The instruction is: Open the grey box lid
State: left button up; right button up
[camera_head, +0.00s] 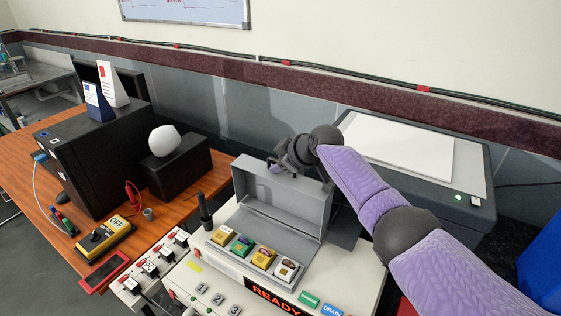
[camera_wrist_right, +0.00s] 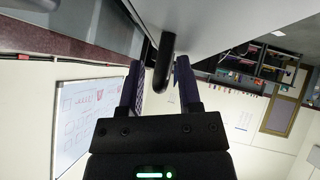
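The grey box (camera_head: 268,232) stands on the console, and its lid (camera_head: 290,199) is raised, standing nearly upright at the back. The inside of the box shows, with several coloured blocks along its front. My right gripper (camera_head: 277,165) is at the top edge of the raised lid. In the right wrist view my right gripper's (camera_wrist_right: 159,68) two fingers are apart, with a dark rounded bar (camera_wrist_right: 166,52), likely the lid handle, between them. A pale panel, likely the lid (camera_wrist_right: 215,18), fills the top there. My left gripper is not in view.
The console (camera_head: 205,268) has switches, numbered buttons and a READY display (camera_head: 272,297). A dark upright lever (camera_head: 205,212) stands left of the box. A white-topped machine (camera_head: 400,150) is behind right. A wooden table (camera_head: 60,165) with black cases is left.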

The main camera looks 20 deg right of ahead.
jog(key=shift+s+r, duration=0.15)
jog(key=shift+r, duration=0.1)
jog(key=p+v, duration=0.3)
jog(key=v, duration=0.5)
jog(key=shift+s+d, duration=0.15)
jog(key=shift+s+d+r, duration=0.1)
jog(key=shift+s+r, duration=0.25)
jog(key=shift+s, duration=0.05)
